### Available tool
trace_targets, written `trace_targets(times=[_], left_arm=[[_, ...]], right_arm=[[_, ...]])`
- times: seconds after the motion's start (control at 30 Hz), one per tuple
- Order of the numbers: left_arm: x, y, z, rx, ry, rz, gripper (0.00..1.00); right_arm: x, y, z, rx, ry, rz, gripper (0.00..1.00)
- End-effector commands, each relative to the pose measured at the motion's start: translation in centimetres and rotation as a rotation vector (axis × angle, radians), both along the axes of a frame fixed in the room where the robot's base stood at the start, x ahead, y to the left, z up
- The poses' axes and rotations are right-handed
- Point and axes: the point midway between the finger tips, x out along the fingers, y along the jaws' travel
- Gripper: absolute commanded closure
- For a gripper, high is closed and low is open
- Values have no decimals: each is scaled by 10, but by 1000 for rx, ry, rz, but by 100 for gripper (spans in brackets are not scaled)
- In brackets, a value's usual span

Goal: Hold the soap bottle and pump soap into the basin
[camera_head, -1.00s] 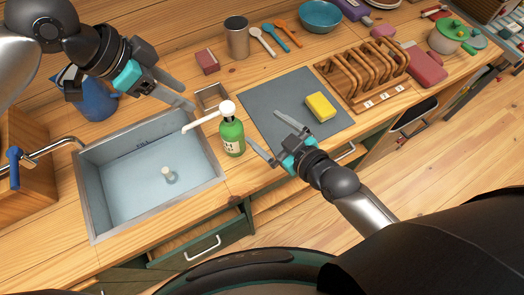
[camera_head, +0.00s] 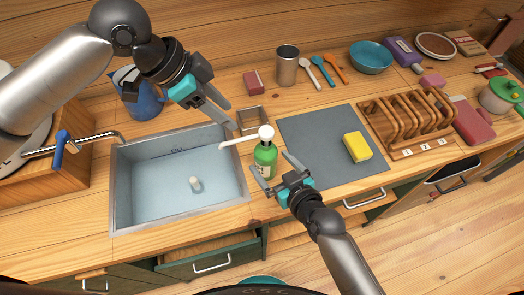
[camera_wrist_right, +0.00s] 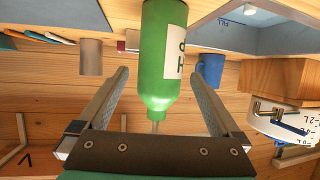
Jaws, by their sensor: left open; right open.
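The green soap bottle (camera_head: 265,158) with a white pump (camera_head: 264,134) stands upright on the counter at the basin's right edge. Its spout points left over the basin (camera_head: 180,213). My right gripper (camera_head: 276,172) is open with its fingers on either side of the bottle, close to its front. In the right wrist view, the bottle (camera_wrist_right: 162,55) appears upside down between the two open fingers (camera_wrist_right: 160,95), with gaps on both sides. My left gripper (camera_head: 232,112) is open above the back right of the basin, higher than the pump and to its left.
A grey mat (camera_head: 315,138) with a yellow sponge (camera_head: 357,147) lies right of the bottle. A wooden rack (camera_head: 405,125) stands beyond it. A metal cup (camera_head: 287,66) and a small red box (camera_head: 253,82) stand behind. A blue jug (camera_head: 145,100) and the faucet (camera_head: 100,139) are at left.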

Motion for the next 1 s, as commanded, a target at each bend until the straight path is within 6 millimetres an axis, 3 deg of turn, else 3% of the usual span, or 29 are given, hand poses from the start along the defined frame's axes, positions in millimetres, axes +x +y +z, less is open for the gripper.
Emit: trace_targets(times=[0.2, 0.43, 0.9, 1.0], left_arm=[[0, 0, 0, 0, 0, 0, 50], [0, 0, 0, 0, 0, 0, 50], [0, 0, 0, 0, 0, 0, 50], [0, 0, 0, 0, 0, 0, 50]], right_arm=[[27, 16, -12, 2, -1, 0, 0], [46, 26, -21, 0, -1, 0, 0], [53, 30, -25, -1, 0, 0, 0], [52, 30, -25, -1, 0, 0, 9]])
